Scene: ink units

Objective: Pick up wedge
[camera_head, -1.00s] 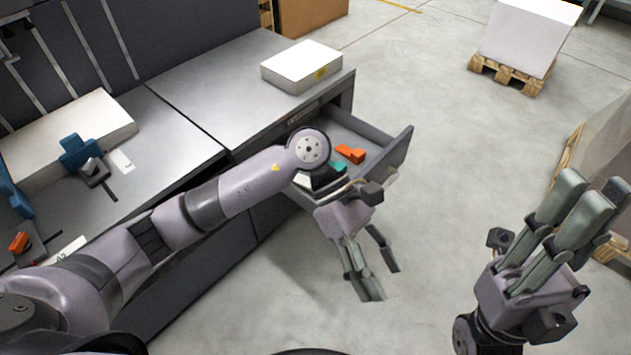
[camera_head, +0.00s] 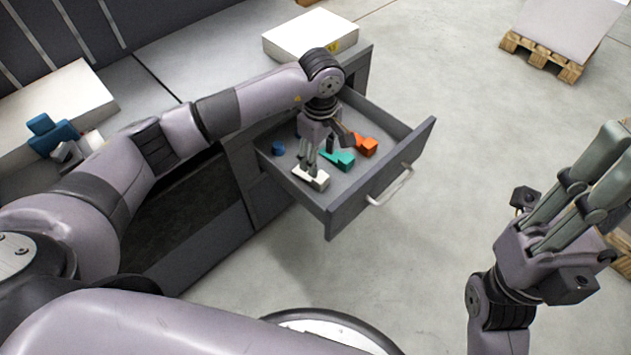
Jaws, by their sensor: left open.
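The open drawer (camera_head: 372,208) holds small wedge-like pieces: a white one (camera_head: 312,178) at the front, a teal one (camera_head: 340,160) in the middle and an orange one (camera_head: 367,145) toward the back right. I cannot tell which of them the task means. My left gripper (camera_head: 326,152) points down into the drawer, open, with its fingers just above and between the white and teal pieces. It partly hides the space between them, and contact cannot be made out. My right gripper (camera_head: 592,185) is at the right, fingers pointing up, away from the drawer.
A small blue item (camera_head: 278,148) lies at the drawer's left side. A white box (camera_head: 309,35) stands on the cabinet top behind the drawer. A blue item (camera_head: 50,135) and a large white block (camera_head: 55,100) are on the counter at left.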

